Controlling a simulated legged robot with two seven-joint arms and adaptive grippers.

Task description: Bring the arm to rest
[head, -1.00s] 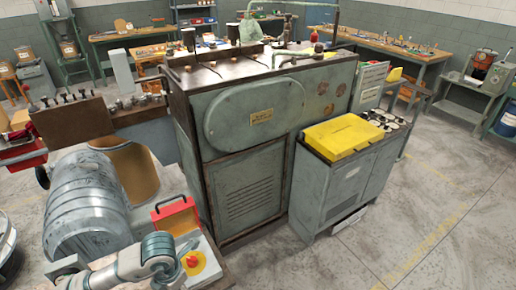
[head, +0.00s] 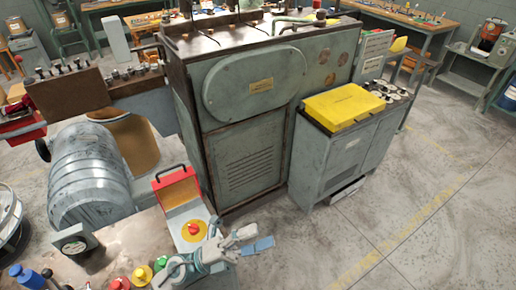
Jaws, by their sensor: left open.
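My left gripper (head: 254,240) is at the bottom middle of the head view, just right of and below a red emergency button (head: 193,228) on a yellow disc. Its fingers are apart, one tipped with a blue pad, and nothing is between them. It is clear of the button in the picture; whether it touches the panel edge beneath, I cannot tell. My right gripper is not in view.
Several coloured knobs (head: 142,274) and a gauge (head: 75,243) are at lower left. The green machine cabinet (head: 248,165) and yellow-topped cabinet (head: 345,107) stand behind. Floor (head: 420,220) at right is clear.

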